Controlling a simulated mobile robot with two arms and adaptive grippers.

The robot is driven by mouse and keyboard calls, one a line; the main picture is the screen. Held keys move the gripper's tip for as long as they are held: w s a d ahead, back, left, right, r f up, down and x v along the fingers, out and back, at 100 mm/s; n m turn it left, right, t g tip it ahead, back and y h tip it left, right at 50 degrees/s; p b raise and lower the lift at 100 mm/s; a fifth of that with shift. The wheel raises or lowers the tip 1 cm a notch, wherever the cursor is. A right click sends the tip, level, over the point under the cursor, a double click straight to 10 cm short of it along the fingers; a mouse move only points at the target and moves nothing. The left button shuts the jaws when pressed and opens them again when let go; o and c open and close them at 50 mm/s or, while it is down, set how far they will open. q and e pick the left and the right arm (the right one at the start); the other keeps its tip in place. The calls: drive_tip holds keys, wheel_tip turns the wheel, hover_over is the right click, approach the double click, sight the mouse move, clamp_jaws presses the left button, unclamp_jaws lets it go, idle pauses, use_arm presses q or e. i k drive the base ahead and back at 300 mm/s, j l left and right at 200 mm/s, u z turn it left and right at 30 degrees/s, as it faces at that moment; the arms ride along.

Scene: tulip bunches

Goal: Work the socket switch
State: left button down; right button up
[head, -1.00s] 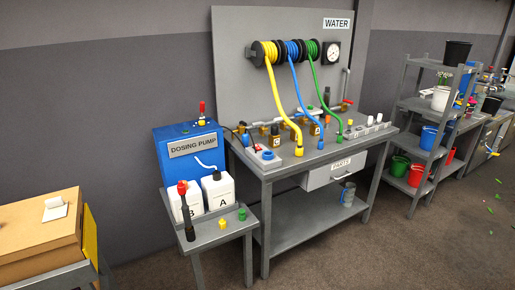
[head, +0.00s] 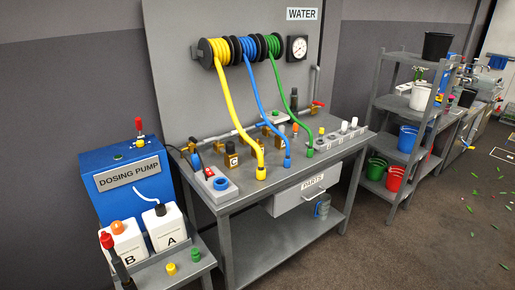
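A grey box (head: 211,192) lies at the left front end of the water bench. It has a blue round part (head: 221,184) on top and a small red spot (head: 209,172) beside it; it may be the socket, but the switch is too small to tell. A dark cable runs down behind the box. Another light grey strip (head: 335,142) with several white and yellow-topped pieces stands at the right end of the bench. Neither of my grippers is in view.
The bench top (head: 285,178) holds yellow, blue and green hose ends and several brass valves. The blue dosing pump (head: 125,185) and bottles A (head: 168,228) and B (head: 124,245) stand left. A shelf rack (head: 404,115) with buckets stands right. Floor in front is clear.

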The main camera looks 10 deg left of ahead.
sight(208, 171)
drive_tip(key=i+z, duration=0.45)
drive_tip(key=i, duration=0.35)
drive_tip(key=i+j+z, duration=0.15)
drive_tip(key=i+z, duration=0.35)
drive_tip(key=i, duration=0.3)
drive_tip(key=i+l+u, duration=0.1)
drive_tip(key=i, duration=0.35)
drive_tip(key=i+l+u, duration=0.15)
drive_tip(key=i, duration=0.3)
drive_tip(key=i+u, duration=0.15)
drive_tip(key=u, duration=0.3)
drive_tip(key=i+u, duration=0.1)
drive_tip(key=u, duration=0.4)
drive_tip(key=i+l+u, duration=0.1)
drive_tip(key=u, duration=0.35)
drive_tip(key=i+u, duration=0.2)
drive_tip(key=u, duration=0.3)
drive_tip(key=i+l+u, duration=0.1)
drive_tip(key=u, duration=0.35)
drive_tip(key=i+l+u, duration=0.15)
drive_tip(key=u, duration=0.35)
drive_tip(key=i, duration=0.05)
